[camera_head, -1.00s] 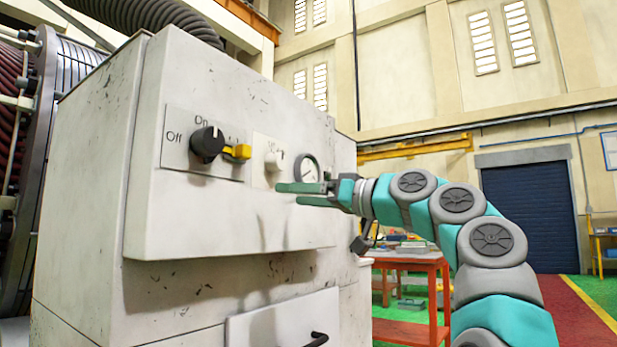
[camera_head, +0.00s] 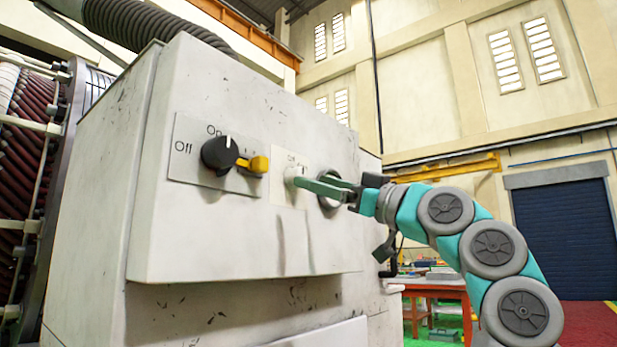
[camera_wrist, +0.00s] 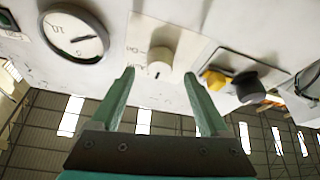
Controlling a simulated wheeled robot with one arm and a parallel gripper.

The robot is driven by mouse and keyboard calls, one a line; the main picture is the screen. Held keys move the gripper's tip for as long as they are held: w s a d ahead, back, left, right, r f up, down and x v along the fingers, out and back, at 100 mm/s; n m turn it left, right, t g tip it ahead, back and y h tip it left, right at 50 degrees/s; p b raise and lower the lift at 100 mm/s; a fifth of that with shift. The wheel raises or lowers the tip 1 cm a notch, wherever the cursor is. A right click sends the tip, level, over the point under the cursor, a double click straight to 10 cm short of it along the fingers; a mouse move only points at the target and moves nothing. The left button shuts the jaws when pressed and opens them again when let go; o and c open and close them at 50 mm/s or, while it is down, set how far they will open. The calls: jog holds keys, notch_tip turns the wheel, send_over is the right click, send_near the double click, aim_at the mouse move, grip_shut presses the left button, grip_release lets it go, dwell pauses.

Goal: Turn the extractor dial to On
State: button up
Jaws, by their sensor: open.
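A small white dial (camera_head: 294,174) sits on a pale label plate (camera_head: 290,220) on the cabinet front. It also shows in the wrist view (camera_wrist: 158,69), between and beyond my open fingers. Its printed words are too small to read surely. My gripper (camera_head: 308,182) is empty, with its green fingertips close to this dial; contact cannot be told. A larger black dial (camera_head: 218,153) to the left has "Off" and "On" printed around it, and its white mark points up near "On". I cannot read which dial is named extractor.
A yellow piece (camera_head: 258,165) juts out beside the black dial. A round gauge (camera_wrist: 74,36) sits on the other side of the white dial, partly behind my gripper in the head view. The pale cabinet (camera_head: 190,240) fills the left; a red table (camera_head: 440,284) stands behind.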

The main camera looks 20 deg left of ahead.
aim_at(291, 173)
jog(key=shift+p+x, duration=0.3)
jog(key=shift+x, duration=1.4)
jog(key=shift+c, duration=0.4)
grip_shut()
